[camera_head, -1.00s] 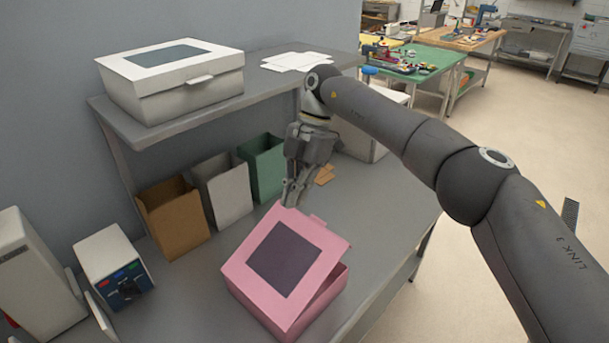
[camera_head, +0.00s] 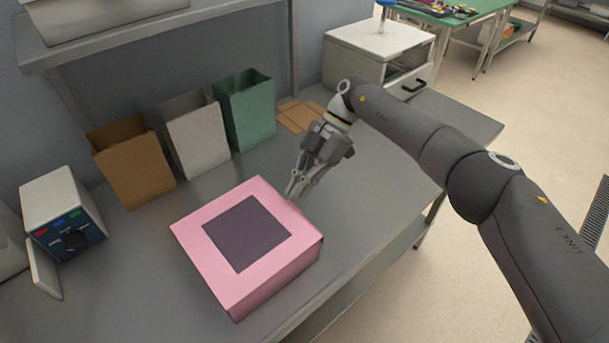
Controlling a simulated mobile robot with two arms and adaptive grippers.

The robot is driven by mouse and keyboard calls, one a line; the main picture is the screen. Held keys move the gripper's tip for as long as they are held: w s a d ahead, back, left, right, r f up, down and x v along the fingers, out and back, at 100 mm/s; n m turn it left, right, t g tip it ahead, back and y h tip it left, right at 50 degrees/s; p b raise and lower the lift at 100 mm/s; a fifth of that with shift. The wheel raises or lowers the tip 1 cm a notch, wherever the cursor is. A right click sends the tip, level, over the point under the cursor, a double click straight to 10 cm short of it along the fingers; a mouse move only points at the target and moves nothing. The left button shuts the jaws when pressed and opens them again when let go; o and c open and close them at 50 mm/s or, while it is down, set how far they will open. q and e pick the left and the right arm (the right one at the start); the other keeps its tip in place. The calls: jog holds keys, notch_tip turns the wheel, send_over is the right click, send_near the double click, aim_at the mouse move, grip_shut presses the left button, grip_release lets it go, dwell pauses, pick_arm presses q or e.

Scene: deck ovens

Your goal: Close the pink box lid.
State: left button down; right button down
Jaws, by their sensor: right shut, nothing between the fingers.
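The pink box (camera_head: 275,281) sits on the grey table. Its lid (camera_head: 212,216), with a dark square window (camera_head: 246,234), lies flat on top and looks closed. My right gripper (camera_head: 293,194) is shut and empty. Its fingertips are just behind the box's far right edge, pointing down; I cannot tell whether they touch the lid. My left gripper is not in view.
Brown (camera_head: 134,168), white (camera_head: 193,138) and green (camera_head: 247,110) bags stand behind the box. A small device with a dial (camera_head: 62,212) is at left. A white cabinet (camera_head: 378,52) stands at the back right. The table's front right is clear.

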aim_at(297, 208)
jog(key=shift+f+b, duration=0.65)
jog(key=shift+f, duration=0.9)
jog(key=shift+d+f, duration=0.1)
jog(key=shift+f, duration=0.1)
jog(key=shift+s, duration=0.15)
jog(key=shift+s+a+f+p, duration=0.3)
jog(key=shift+s+f+p, duration=0.05)
jog(key=shift+s+p, duration=0.2)
jog(key=shift+a, duration=0.15)
jog(key=shift+w+r, duration=0.2)
jog(key=v, duration=0.9)
